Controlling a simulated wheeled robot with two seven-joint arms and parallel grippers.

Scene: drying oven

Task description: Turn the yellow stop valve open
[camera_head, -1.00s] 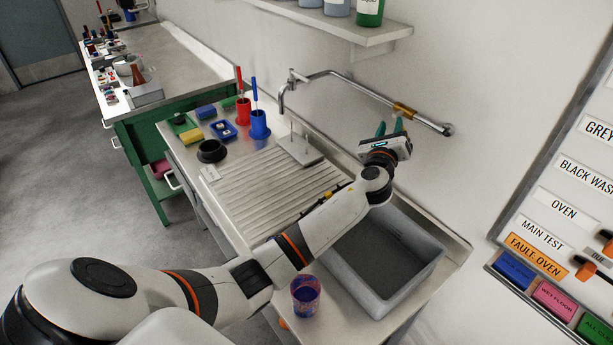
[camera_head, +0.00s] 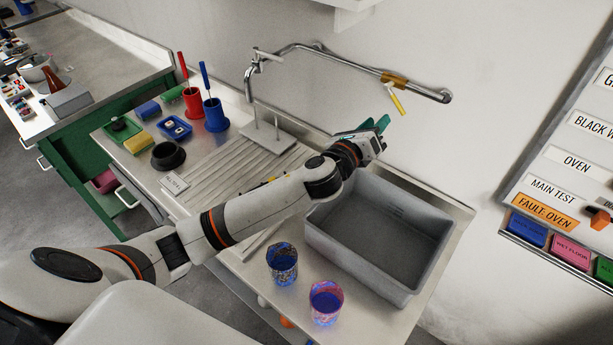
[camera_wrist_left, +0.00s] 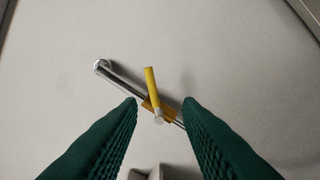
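The yellow stop valve (camera_head: 395,79) sits on a metal pipe (camera_head: 342,59) along the wall above the sink. Its yellow lever (camera_head: 397,101) hangs down and out from the pipe, at an angle across it. My left gripper (camera_head: 382,125) is below the lever, apart from it, with its green fingers toward the wall. In the left wrist view, the green fingers (camera_wrist_left: 160,101) are spread and empty. The lever (camera_wrist_left: 151,86) shows beyond them, in the gap, crossing the pipe. My right gripper is out of view.
A grey sink basin (camera_head: 425,235) lies below my left gripper. Two patterned cups (camera_head: 282,264) (camera_head: 326,303) stand at the counter's front. A ribbed drainboard (camera_head: 222,165) and red and blue holders (camera_head: 215,117) are left. A label board (camera_head: 570,150) is on the right wall.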

